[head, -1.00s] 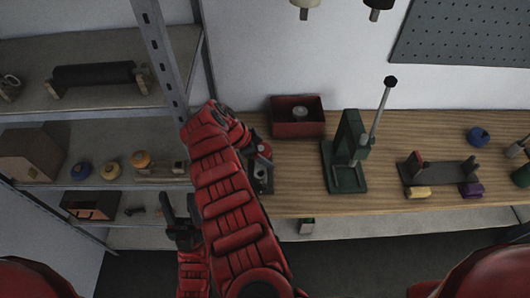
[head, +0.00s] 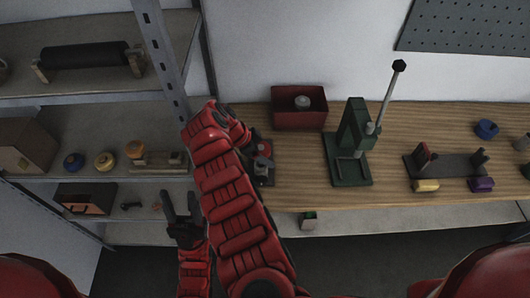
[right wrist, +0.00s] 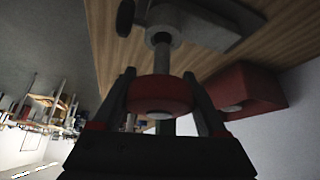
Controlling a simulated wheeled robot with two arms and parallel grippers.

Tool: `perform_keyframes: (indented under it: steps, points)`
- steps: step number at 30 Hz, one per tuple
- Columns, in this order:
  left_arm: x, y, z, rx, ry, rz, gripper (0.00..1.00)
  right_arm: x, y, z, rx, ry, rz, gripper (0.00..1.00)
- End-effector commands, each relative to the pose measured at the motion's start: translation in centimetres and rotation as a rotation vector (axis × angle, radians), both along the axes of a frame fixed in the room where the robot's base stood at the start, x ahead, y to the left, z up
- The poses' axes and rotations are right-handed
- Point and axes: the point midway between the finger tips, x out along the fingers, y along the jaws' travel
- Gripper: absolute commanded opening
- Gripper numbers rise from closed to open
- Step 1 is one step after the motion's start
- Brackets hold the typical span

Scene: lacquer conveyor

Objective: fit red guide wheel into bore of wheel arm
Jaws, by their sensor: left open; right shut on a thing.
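The red guide wheel (right wrist: 160,96) sits between the fingers of my right gripper (right wrist: 162,98) in the right wrist view, and the gripper is shut on it. A metal shaft (right wrist: 163,60) runs from the wheel to the round mouth of a grey part, apparently the wheel arm (right wrist: 190,22). I cannot tell how deep the shaft sits in the bore. In the head view the grey fixture (head: 263,170) stands at the bench's left end, partly hidden by my right arm. My left gripper (head: 180,207) is open and empty, left of that arm, in front of the shelves.
A red bin (head: 300,118) stands behind the fixture. A green lever press (head: 350,150) stands to its right, then a grey bracket (head: 445,165) with yellow and purple pieces. A shelf rack (head: 95,135) holding several small parts is at left. Bare bench lies between press and bracket.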

Motion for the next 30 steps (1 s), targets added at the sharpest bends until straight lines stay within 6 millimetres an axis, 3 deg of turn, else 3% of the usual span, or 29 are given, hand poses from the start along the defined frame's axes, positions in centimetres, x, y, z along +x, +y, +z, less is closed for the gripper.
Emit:
perform_keyframes:
  steps: [30]
  points:
    - [0.01, 0.00, -0.57, 0.000, 0.000, 0.000, 0.50, -0.05, -0.03, 0.00, 0.000, 0.001, -0.001, 0.13]
